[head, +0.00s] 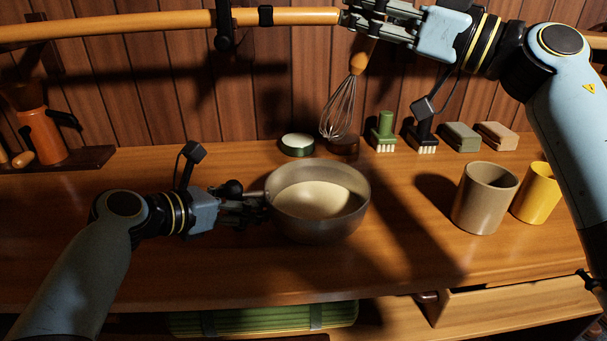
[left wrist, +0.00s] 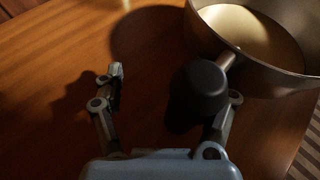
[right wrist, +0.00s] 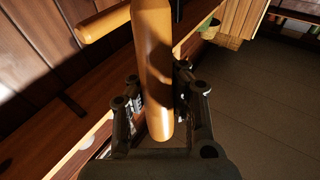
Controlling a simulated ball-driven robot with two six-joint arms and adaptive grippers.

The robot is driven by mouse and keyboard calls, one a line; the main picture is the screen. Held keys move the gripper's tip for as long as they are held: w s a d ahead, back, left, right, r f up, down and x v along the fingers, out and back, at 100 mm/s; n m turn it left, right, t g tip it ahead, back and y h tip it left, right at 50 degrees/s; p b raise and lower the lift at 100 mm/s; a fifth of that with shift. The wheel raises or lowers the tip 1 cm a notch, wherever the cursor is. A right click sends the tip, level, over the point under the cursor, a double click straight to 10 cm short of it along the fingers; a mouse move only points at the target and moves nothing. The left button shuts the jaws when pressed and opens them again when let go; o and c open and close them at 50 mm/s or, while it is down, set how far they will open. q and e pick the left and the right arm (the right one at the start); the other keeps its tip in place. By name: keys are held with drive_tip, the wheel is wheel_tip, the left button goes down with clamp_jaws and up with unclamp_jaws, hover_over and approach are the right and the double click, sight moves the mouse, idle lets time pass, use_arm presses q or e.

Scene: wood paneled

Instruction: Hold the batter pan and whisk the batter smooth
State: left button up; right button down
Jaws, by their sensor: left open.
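The grey batter pan (head: 318,222) stands on the counter with pale batter (head: 315,198) in it; it shows in the left wrist view (left wrist: 275,78) too. Its black handle (left wrist: 200,88) points left. My left gripper (left wrist: 175,84) is open, with the handle between its fingers and nearer the right finger. In the head view my left gripper (head: 248,207) is just left of the pan. The whisk (head: 340,108) is upright and tilted, wires down, above or in front of a small brown round piece. My right gripper (right wrist: 157,75) has closed-in fingers around its wooden handle (right wrist: 154,60).
A wooden rail (head: 150,22) crosses the top left. A green-rimmed tin (head: 297,145), green brush (head: 384,132), black brush (head: 422,137) and two blocks stand along the wall. A beige mug (head: 484,200) and yellow mug (head: 535,193) stand right of the pan.

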use_arm(q)
drive_tip(key=v, duration=1.2)
drive_tip(key=shift+f, duration=0.1)
drive_tip(key=shift+a, duration=0.1)
